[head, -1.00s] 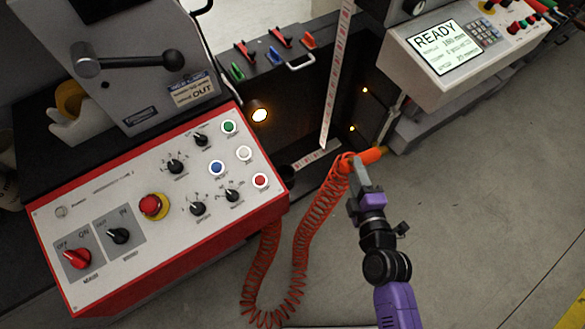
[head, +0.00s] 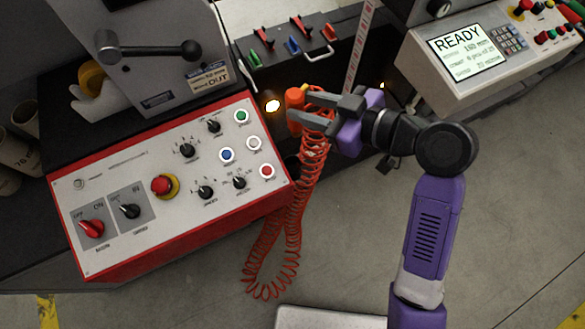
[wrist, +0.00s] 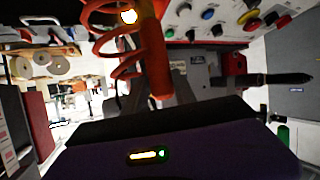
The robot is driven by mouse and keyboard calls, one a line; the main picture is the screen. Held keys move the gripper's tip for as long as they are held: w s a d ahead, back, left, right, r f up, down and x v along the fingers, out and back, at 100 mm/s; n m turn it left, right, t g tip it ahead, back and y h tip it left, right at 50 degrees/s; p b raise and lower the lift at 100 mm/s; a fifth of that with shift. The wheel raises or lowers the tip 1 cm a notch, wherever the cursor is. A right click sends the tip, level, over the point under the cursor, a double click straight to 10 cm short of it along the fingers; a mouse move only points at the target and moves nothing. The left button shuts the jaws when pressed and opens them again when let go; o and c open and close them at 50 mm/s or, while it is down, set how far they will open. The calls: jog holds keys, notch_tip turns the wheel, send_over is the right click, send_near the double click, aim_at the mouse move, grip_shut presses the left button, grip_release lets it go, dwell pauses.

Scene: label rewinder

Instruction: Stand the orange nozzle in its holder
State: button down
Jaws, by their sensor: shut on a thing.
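The orange nozzle (head: 294,112) stands roughly upright between the fingertips of my gripper (head: 304,107), in front of the machine's dark front face. A small yellow part shows by its upper end. Its coiled orange-red hose (head: 311,165) hangs below in a long loop. In the wrist view the nozzle (wrist: 158,62) rises between the fingers, with the coil to its left. My gripper is shut on the nozzle. I cannot pick out the nozzle's holder with certainty; the gripper and hose cover part of the dark machine front.
The red-edged control panel (head: 130,215) with knobs and buttons lies left of the nozzle. A lit round lamp (head: 272,105) is just left of it. Coloured clips (head: 262,60) and a pale handle (head: 318,57) sit on the ledge behind. A READY screen (head: 460,52) stands right.

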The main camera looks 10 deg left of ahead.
jog(key=shift+s+a+r+g, duration=0.15)
jog(key=shift+s+r+g, duration=0.15)
jog(key=shift+s+r, duration=0.2)
notch_tip(320, 180, down, 20)
jog(key=shift+s+a+r+p, duration=0.1)
jog(key=shift+r+p, duration=0.1)
jog(key=shift+p, duration=0.35)
jog(key=shift+f, duration=0.15)
jog(key=c, duration=1.3)
grip_release()
jog(key=b+v, duration=0.1)
jog(key=v, duration=1.1)
jog(key=shift+b, duration=0.4)
